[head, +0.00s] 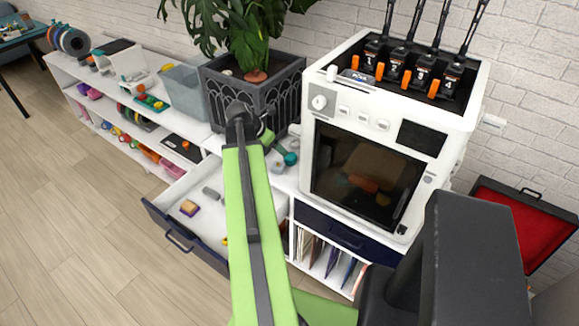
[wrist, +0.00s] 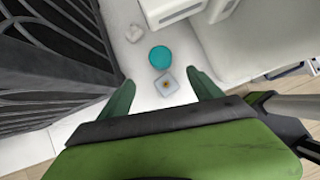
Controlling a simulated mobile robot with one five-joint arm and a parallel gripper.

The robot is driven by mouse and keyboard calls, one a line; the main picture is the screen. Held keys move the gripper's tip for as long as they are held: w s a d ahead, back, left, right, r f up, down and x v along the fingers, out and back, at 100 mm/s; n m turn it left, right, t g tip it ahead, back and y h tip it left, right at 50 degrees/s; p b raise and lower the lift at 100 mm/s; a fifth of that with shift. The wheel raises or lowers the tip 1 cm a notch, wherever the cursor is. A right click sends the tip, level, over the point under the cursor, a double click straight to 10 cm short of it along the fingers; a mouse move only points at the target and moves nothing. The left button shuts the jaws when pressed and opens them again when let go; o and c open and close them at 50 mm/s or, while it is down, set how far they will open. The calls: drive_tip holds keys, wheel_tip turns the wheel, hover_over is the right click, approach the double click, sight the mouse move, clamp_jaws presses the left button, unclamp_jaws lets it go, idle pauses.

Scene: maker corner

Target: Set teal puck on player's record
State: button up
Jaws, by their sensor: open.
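The teal puck (wrist: 160,57) lies on the white cabinet top in the wrist view, just beyond my fingertips. In the head view it shows as a small teal spot (head: 290,158) between the planter and the white printer. My gripper (wrist: 160,80) is open over the white top, its green fingers apart with nothing held. A small grey square piece with an orange dot (wrist: 167,84) lies between the fingers in the picture, next to the puck. An open case with a red inside (head: 535,225) stands at the far right; I cannot tell whether it is the player, and no record shows.
The dark planter (head: 255,90) stands close on the left, and the white printer (head: 385,125) on the right. A small whitish object (wrist: 133,33) lies beyond the puck. An open drawer (head: 195,215) juts out below left. Clear wooden floor lies left of the cabinet.

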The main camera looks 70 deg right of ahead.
sight(289, 156)
drive_tip(key=b+x, duration=0.4)
drive_tip(key=x, duration=0.3)
drive_tip(key=shift+a+f, duration=0.1)
drive_tip(key=shift+a, duration=0.05)
drive_tip(key=b+x, duration=0.4)
drive_tip(key=x, duration=0.1)
drive_tip(key=shift+s+d, duration=0.2)
drive_tip(key=shift+d, duration=0.2)
clamp_jaws()
